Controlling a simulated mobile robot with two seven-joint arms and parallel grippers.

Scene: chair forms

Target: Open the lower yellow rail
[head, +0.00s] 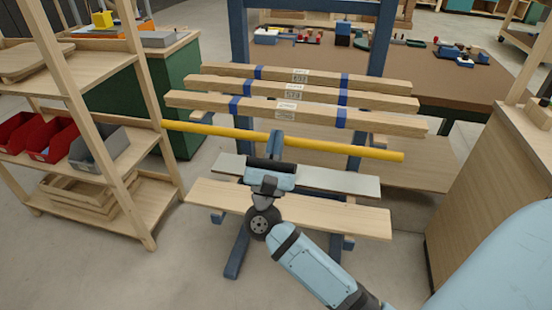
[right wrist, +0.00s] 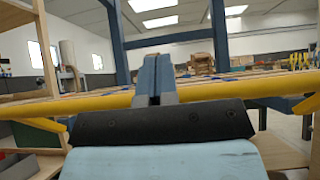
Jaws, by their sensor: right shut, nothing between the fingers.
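One long yellow rail (head: 340,149) runs across the front of the blue-legged rack, below the stacked wooden beams and above the lower boards. It also crosses the right wrist view (right wrist: 90,102) from side to side. My right gripper (head: 276,138) is at the middle of the rail, its fingers shut together and pointing up. In the right wrist view the fingers (right wrist: 155,78) overlap the rail and hide its middle. I cannot tell whether they touch it. Nothing shows between them. My left gripper is not in view.
Three wooden beams (head: 390,121) with blue bands lie above the rail. A grey board (head: 350,184) and a wooden board (head: 345,216) lie below it. Wooden shelving (head: 145,205) stands at left, a wooden cabinet (head: 490,190) at right. Floor in front is clear.

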